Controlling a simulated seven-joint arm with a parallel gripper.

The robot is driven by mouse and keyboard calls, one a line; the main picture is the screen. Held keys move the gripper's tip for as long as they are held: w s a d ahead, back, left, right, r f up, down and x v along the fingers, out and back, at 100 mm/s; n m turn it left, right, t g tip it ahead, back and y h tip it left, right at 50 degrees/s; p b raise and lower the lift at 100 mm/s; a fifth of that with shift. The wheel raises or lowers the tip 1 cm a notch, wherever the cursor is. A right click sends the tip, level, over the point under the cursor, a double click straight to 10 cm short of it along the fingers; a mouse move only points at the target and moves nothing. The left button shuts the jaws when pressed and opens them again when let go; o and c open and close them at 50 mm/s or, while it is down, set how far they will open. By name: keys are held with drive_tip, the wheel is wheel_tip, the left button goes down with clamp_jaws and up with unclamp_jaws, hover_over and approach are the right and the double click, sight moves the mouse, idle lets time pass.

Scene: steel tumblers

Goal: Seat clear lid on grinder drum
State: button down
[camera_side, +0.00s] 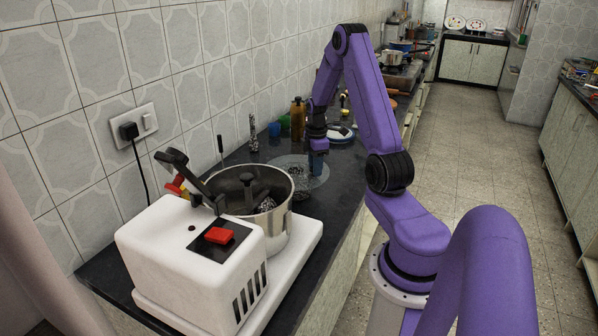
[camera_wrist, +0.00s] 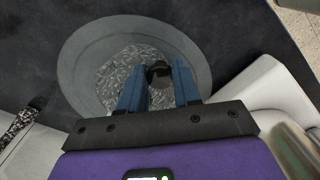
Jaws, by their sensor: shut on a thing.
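The clear lid (camera_side: 286,166) is a see-through round disc over the dark counter, behind the grinder drum. In the wrist view the lid (camera_wrist: 84,52) shows a wide rim, a speckled middle and a dark knob (camera_wrist: 160,72). My gripper (camera_side: 317,170) is shut on the lid; in the wrist view the blue fingers (camera_wrist: 160,90) stand on either side of the knob. I cannot tell whether the lid touches the counter. The steel grinder drum (camera_side: 283,222) is open at the top, with a dark part inside. It stands on the white grinder base (camera_side: 180,250).
A dark arm (camera_side: 188,175) with a red and yellow handle rises beside the drum. A plug (camera_side: 129,130) sits in the wall socket. The counter's front edge is close on the right.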

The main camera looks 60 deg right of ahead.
drive_tip(key=shift+r, duration=0.1)
wheel_tip(320, 180, up, 28)
idle(0.6)
idle(0.5)
drive_tip(key=a+f+n, duration=0.3)
drive_tip(key=a+f, duration=0.2)
drive_tip(key=a, duration=0.8)
drive_tip(key=s+a+f+n, duration=0.1)
drive_tip(key=a+f+n, duration=0.2)
drive_tip(key=a, duration=1)
drive_tip(key=shift+a+f, duration=0.35)
drive_tip(key=shift+f, duration=0.5)
drive_tip(key=shift+f, duration=0.1)
drive_tip(key=shift+f, duration=1.8)
